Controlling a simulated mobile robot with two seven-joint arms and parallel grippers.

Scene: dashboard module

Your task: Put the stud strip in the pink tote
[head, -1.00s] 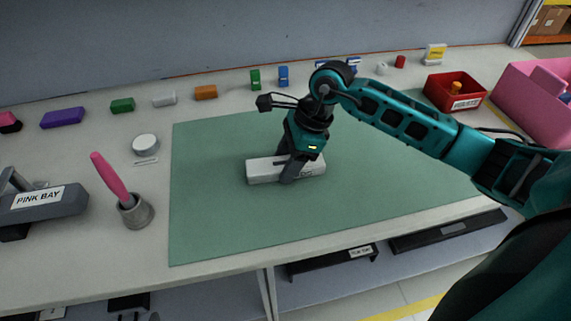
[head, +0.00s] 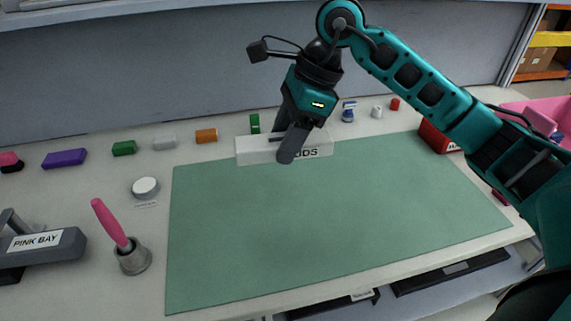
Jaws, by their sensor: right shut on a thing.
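The stud strip (head: 255,151), a long white bar with dark lettering ending in "DS", is held in the air above the back part of the green mat. My right gripper (head: 287,148) points down and is shut around its middle, hiding part of the lettering. The pink tote (head: 540,119) stands at the right edge of the head view, partly cut off and partly behind my right arm. It has a pink block inside. My left gripper does not show.
The green mat (head: 320,230) is clear. A red bin (head: 436,138) stands before the tote. Colored blocks, including a purple one (head: 64,158), line the back. At left are a round white-topped dial (head: 145,187), a pink-handled tool in a grey cup (head: 134,261) and a "PINK BAY" fixture (head: 40,248).

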